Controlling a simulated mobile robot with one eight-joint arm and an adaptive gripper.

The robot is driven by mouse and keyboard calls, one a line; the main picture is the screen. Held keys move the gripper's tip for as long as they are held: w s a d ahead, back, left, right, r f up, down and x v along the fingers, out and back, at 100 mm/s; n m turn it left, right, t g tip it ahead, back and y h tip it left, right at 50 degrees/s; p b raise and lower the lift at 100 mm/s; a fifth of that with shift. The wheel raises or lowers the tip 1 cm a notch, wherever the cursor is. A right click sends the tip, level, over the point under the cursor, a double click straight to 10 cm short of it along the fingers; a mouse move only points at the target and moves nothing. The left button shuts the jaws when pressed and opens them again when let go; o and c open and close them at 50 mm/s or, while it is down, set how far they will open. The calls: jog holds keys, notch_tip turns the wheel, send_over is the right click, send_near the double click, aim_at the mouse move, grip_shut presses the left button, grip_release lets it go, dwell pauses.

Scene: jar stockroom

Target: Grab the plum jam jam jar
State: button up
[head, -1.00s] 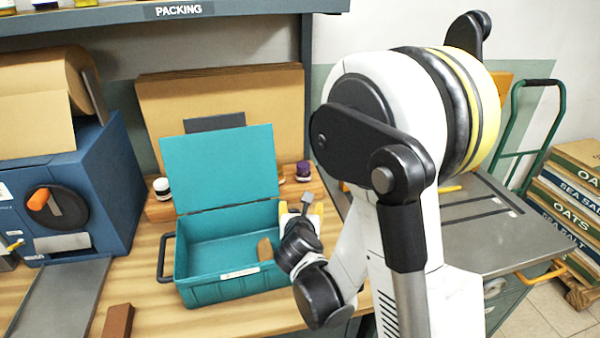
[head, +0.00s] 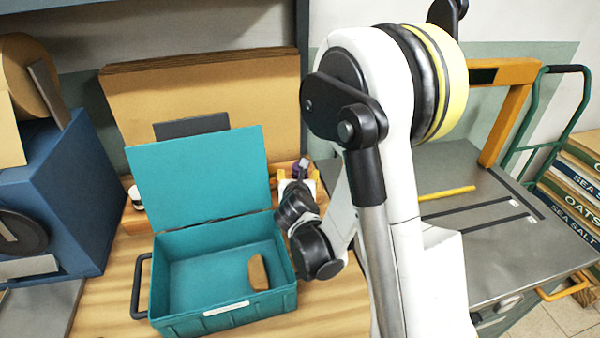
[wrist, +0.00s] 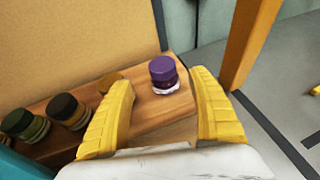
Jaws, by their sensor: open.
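A purple-lidded jar (wrist: 163,72), seemingly the plum jam, stands upright on a wooden ledge in the wrist view; its label is unreadable. In the head view the jar (head: 300,169) is partly hidden by my gripper (head: 298,178), behind the teal box's right side. In the wrist view my gripper (wrist: 163,84) is open, its yellow fingers spread with the jar showing between and beyond the tips. I see no contact.
Dark-lidded jars (wrist: 68,109) stand left on the ledge. An open teal box (head: 222,318) with its raised lid (head: 200,175) is left of my arm. Cardboard sheets (head: 215,95) stand behind. An orange frame (head: 508,120) and metal table (head: 480,240) lie right.

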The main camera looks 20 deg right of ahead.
jog(key=b+x, duration=0.2)
jog(key=x, duration=0.4)
jog(key=shift+w+d, duration=0.1)
jog(key=shift+d, duration=0.15)
jog(key=shift+r, duration=0.1)
jog(key=c, duration=1.5)
